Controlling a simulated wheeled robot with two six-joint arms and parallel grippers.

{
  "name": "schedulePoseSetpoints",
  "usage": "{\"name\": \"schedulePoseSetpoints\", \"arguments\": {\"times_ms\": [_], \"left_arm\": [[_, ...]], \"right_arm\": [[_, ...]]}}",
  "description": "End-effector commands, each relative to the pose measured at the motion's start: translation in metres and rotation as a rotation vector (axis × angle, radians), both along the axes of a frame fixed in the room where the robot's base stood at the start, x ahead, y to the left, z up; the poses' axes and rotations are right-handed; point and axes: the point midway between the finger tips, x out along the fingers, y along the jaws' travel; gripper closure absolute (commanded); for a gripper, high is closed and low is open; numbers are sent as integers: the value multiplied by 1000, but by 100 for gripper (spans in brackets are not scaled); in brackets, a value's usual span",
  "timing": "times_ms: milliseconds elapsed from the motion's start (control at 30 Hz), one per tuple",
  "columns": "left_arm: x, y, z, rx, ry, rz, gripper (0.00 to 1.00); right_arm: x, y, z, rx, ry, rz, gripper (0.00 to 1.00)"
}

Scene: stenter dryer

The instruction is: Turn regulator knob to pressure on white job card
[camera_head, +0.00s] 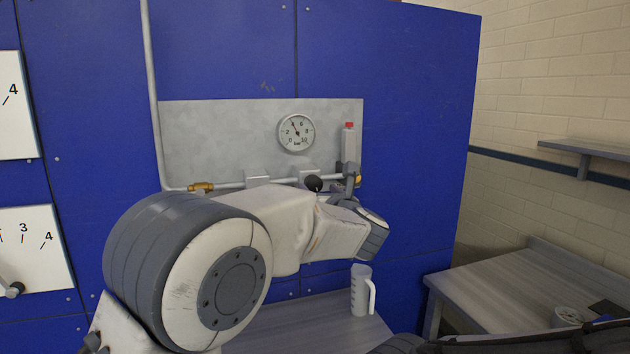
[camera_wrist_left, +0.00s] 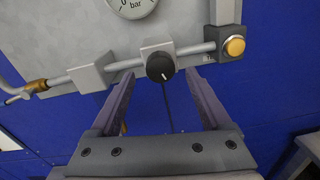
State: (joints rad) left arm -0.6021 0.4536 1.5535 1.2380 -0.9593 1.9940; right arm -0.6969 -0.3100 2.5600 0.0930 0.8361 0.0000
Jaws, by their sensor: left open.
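No white job card can be made out. My right gripper is not seen.
A yellow button (camera_wrist_left: 235,46) is right of the knob on the pipe end. A red-capped bottle-like unit (camera_head: 348,140) stands above. A brass valve (camera_head: 201,187) is at left. A white jug (camera_head: 361,290) stands on the grey bench below. White scale panels (camera_head: 30,250) are at far left.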

Motion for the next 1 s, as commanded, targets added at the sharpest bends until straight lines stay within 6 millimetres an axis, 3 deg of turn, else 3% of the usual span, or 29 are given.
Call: {"name": "schedulePoseSetpoints", "arguments": {"times_ms": [233, 600, 633, 667, 833, 1000], "left_arm": [[33, 10, 2, 2, 1, 0, 19], [39, 11, 0, 2, 0, -3, 19], [39, 11, 0, 2, 0, -3, 22], [39, 11, 0, 2, 0, -3, 34], [39, 11, 0, 2, 0, -3, 99], [39, 11, 0, 8, 2, -3, 100]], "right_arm": [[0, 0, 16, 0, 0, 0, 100], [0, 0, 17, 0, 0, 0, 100], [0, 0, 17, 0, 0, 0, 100], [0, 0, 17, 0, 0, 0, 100], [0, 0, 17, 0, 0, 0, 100], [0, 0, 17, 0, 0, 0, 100]]}}
